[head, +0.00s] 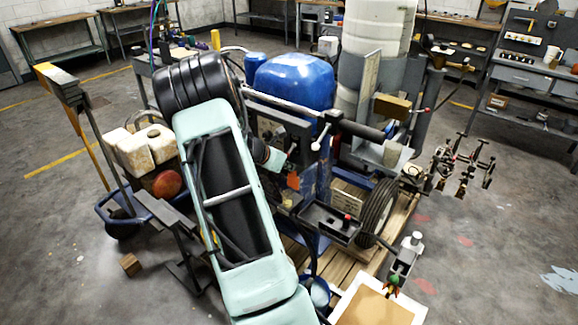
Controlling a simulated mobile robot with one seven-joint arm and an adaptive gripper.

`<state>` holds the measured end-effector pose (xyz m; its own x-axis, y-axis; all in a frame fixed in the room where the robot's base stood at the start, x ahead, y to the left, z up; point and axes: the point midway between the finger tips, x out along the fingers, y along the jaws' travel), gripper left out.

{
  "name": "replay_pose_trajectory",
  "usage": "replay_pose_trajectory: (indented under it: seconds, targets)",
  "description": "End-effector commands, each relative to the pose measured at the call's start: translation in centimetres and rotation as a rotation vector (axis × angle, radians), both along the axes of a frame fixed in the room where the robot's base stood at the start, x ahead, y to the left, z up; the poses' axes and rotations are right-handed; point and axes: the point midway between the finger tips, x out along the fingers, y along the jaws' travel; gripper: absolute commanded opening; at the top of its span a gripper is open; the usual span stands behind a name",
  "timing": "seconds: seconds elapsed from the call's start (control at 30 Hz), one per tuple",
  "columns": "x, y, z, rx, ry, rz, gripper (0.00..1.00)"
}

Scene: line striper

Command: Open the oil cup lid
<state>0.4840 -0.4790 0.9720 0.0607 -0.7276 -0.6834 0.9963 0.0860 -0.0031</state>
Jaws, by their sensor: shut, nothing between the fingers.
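The line striper (295,80) stands in the middle, with a blue tank and dark metal parts. My pale green arm crosses in front of its left side and hides part of it. A short pale green part of my wrist shows just right of the large link. My gripper (289,165) is small and dark there, beside the machine's dark middle parts, and blends into them. It is shut and empty; its fingers are hard to make out. I cannot pick out the oil cup or its lid; they are too small or hidden.
A black wheel (378,207) and an open dark tray (330,222) are right of my arm. A wooden pallet (345,255) lies underneath. A framed tan board (378,307) is at the front. Workbenches line the back.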

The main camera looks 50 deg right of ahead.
Motion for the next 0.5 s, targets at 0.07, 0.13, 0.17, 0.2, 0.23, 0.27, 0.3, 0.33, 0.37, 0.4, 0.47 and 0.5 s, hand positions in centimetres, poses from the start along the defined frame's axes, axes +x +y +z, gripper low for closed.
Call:
replay_pose_trajectory:
  seconds: [0.07,0.13,0.17,0.2,0.23,0.27,0.3,0.33,0.37,0.4,0.47,0.5]
  targets:
    - [0.1,-0.2,0.7,-0.007,-0.003,-0.001,0.0]
    - [0.1,-0.1,0.9,-0.008,-0.004,-0.001,0.0]
    - [0.1,0.0,1.0,-0.009,-0.005,0.0,0.0]
    - [0.2,0.2,1.3,-0.008,-0.006,0.0,0.0]
    - [0.2,0.5,1.5,-0.008,-0.006,0.0,0.0]
    - [0.2,0.7,1.8,-0.009,-0.007,0.001,0.0]
    - [0.2,1.1,2.2,-0.009,-0.007,0.001,0.0]
    - [0.1,1.5,2.5,-0.009,-0.008,0.0,0.0]
    - [0.1,1.9,2.7,-0.007,-0.007,0.001,0.0]
    - [0.0,2.4,3.1,-0.005,-0.008,0.0,0.0]
    - [0.0,3.1,3.6,-0.005,-0.005,0.001,0.0]
    - [-0.1,3.6,3.9,-0.004,-0.004,0.002,0.0]
